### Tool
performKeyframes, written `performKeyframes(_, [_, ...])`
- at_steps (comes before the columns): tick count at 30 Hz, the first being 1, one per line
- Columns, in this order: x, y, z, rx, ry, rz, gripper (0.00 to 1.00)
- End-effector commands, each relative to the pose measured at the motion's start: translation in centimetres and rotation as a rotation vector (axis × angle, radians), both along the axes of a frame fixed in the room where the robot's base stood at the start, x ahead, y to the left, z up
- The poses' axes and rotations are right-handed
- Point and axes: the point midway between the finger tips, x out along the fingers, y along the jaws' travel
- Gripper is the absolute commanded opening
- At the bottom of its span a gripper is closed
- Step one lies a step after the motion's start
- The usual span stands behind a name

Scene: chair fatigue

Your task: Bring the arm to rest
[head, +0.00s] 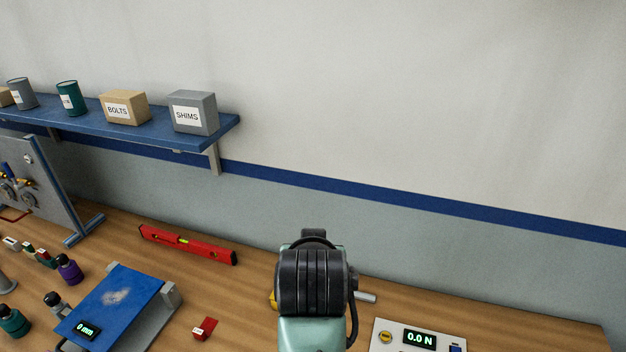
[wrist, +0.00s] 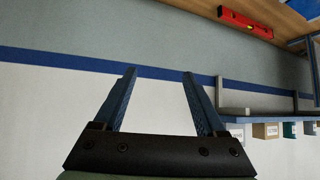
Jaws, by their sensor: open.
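My gripper (wrist: 159,74) shows in the wrist view with its two blue fingers spread apart and nothing between them. It points at the bare wall, with the blue wall stripe (wrist: 65,60) behind the fingers. In the head view my arm rises at the lower middle in front of the workbench (head: 250,290), and its black and pale green links hide part of the bench. The gripper's fingers cannot be made out in the head view.
A blue shelf (head: 150,128) with boxes and cans is on the wall at left. The bench holds a red level (head: 188,244), a blue-topped device (head: 115,300), a small red block (head: 205,328), and a force readout box (head: 400,340) right of my arm. The upper wall is clear.

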Motion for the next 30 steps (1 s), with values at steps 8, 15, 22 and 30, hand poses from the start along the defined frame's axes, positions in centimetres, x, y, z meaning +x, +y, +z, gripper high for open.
performKeyframes(8, [-3.0,-0.1,19.6,-0.023,-0.904,0.005,0.73])
performKeyframes(15, [-13.0,-0.1,29.3,-0.040,-1.395,0.000,0.73])
performKeyframes(22, [-16.4,-0.1,31.5,-0.044,-1.526,-0.001,0.73])
performKeyframes(30, [-16.3,-0.1,31.6,-0.043,-1.524,-0.002,0.73])
